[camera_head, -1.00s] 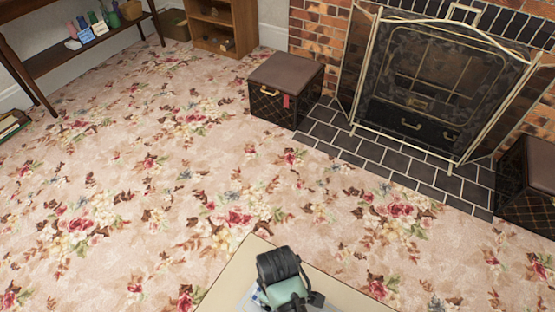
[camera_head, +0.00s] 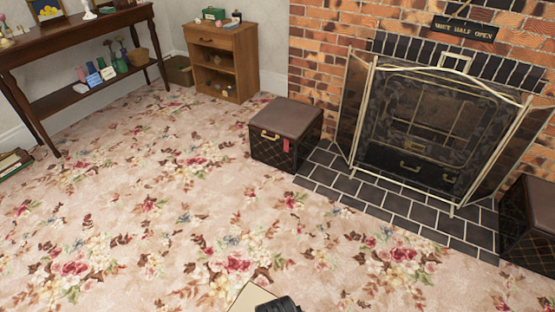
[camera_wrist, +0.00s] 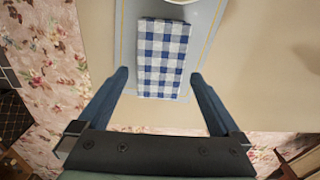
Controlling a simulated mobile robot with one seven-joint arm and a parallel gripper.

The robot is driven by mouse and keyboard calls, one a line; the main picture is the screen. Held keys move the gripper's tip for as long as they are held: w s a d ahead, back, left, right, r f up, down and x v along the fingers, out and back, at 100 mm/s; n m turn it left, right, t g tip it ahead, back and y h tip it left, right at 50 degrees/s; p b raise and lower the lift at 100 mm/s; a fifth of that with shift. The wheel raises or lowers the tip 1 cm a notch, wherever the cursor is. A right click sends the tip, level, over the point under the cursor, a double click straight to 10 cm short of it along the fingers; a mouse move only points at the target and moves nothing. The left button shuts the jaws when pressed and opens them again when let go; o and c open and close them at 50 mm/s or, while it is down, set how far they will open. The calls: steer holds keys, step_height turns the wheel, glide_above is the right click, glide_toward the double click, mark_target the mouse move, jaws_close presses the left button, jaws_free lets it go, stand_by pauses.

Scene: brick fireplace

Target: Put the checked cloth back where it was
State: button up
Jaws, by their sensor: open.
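The checked cloth (camera_wrist: 162,58) is blue and white, folded into a narrow rectangle. In the wrist view it lies on a grey-blue placemat (camera_wrist: 205,40) with yellow border lines. The placemat is on a beige tabletop (camera_wrist: 270,70). My gripper (camera_wrist: 159,73) is open and empty, one finger on each side of the cloth's near part in the picture. How high it is above the cloth I cannot tell. In the head view only a dark part of my arm and a table corner (camera_head: 243,298) show at the bottom edge; the cloth is out of that view.
A pale dish rim (camera_wrist: 180,1) shows at the wrist view's top edge. The head view shows a brown stool (camera_head: 286,135), a fireplace screen (camera_head: 430,125), a small cabinet (camera_head: 222,60) and a dark side table (camera_head: 75,40). The flowered carpet (camera_head: 130,200) between is clear.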

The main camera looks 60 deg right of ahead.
step_height(320, 180, up, 8)
steer(key=p, duration=0.2)
steer(key=shift+r, duration=0.15)
steer(key=w+r+t+h, duration=0.3)
steer(key=w+r+t, duration=0.6)
steer(key=w+r, duration=1.15)
steer(key=w+a+r+t, duration=0.2)
steer(key=w+r+t, duration=0.1)
steer(key=r, duration=0.5)
steer(key=w+a+r+t, duration=0.2)
steer(key=w+r, duration=0.1)
steer(key=r, duration=0.4)
steer(key=s+a+r+t, duration=0.1)
steer(key=a+r+t, duration=0.2)
steer(key=r, duration=0.5)
steer(key=a+r+t, duration=0.3)
steer(key=r, duration=0.5)
steer(key=s+a+r+t+y, duration=0.1)
steer(key=s+a+r+t, duration=0.2)
steer(key=r, duration=0.5)
steer(key=s+a+r+t+y, duration=0.2)
steer(key=s+a+r+t, duration=0.2)
steer(key=s+r, duration=0.4)
steer(key=shift+a+r+m, duration=0.4)
steer(key=shift+a+r, duration=0.05)
steer(key=shift+r, duration=0.25)
